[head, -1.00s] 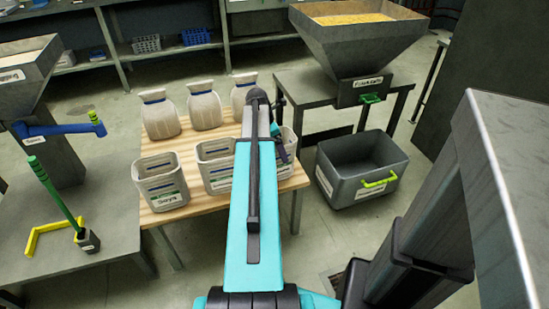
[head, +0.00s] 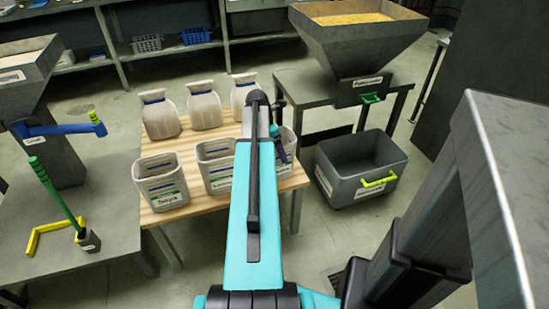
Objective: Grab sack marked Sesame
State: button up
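Three white sacks with dark blue bands stand upright in a row at the back of the wooden table: a left sack (head: 161,117), a middle sack (head: 204,107) and a right sack (head: 241,95). No label reading Sesame can be made out on any of them. My teal arm reaches forward over the table's right part and partly covers the right sack.
White labelled bins stand at the table's front, including a left bin (head: 162,183) and a middle bin (head: 216,165); my arm partly hides others. A grey crate (head: 345,165) with a green handle sits on the floor at right. A hopper (head: 345,45) stands behind it. A metal bench (head: 60,255) is at left.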

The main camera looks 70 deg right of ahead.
jog(key=c, duration=0.6)
jog(key=shift+r+b, duration=0.15)
jog(key=shift+b, duration=0.2)
jog(key=shift+c, duration=0.2)
notch_tip(320, 180, up, 4)
jog(key=s+a+b, duration=0.2)
jog(key=s+a, duration=0.1)
jog(key=a, duration=0.4)
jog(key=s+a+b, duration=0.2)
jog(key=a+b, duration=0.1)
jog(key=a, duration=0.4)
jog(key=shift+s+r, duration=0.4)
jog(key=shift+r, duration=0.05)
jog(key=shift+a+r, duration=0.2)
dwell(0.4)
